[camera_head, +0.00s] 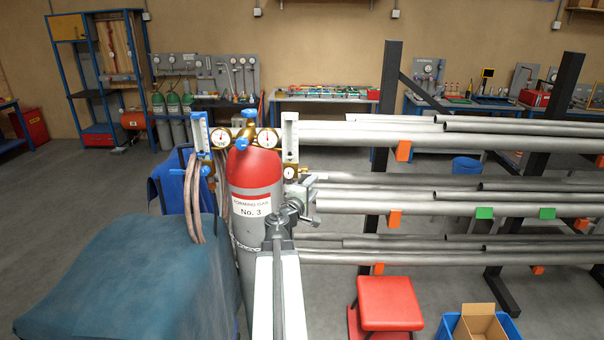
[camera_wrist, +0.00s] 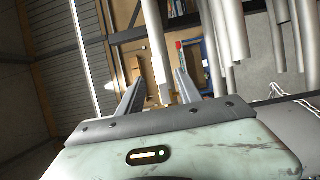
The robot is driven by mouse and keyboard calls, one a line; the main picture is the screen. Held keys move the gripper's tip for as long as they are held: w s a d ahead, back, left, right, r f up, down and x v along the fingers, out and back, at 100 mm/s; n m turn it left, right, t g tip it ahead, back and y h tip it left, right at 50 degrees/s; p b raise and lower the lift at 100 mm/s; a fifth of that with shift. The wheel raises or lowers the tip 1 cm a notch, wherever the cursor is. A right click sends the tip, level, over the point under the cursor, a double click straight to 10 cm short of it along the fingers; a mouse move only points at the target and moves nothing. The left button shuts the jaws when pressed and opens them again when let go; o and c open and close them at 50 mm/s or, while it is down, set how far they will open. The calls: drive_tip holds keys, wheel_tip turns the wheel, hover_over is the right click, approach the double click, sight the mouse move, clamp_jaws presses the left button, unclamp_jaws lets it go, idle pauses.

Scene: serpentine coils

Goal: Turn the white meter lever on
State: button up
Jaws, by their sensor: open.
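The white meter (camera_head: 290,138) is an upright white flowmeter on the right end of the brass manifold (camera_head: 243,140), above the red-topped grey gas cylinder (camera_head: 252,180). A small round gauge (camera_head: 290,173) sits below it. I cannot make out its lever clearly. My gripper (camera_head: 307,186) is just below and right of the meter in the head view, its fingertips partly hidden. In the wrist view my gripper (camera_wrist: 158,84) is open, two dark fingers apart. A pale upright piece with a brass-coloured end shows between them; I cannot tell whether it is touched.
A blue-framed meter (camera_head: 203,135) and hoses (camera_head: 194,205) are on the manifold's left. Long grey pipes (camera_head: 430,206) on a rack run close on the right. A covered block (camera_head: 130,280) stands front left. A red stool (camera_head: 387,303) stands front right.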

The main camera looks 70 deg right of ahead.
sight(321, 176)
drive_tip(key=d, duration=0.8)
drive_tip(key=shift+s+a, duration=0.1)
clamp_jaws()
idle(1.3)
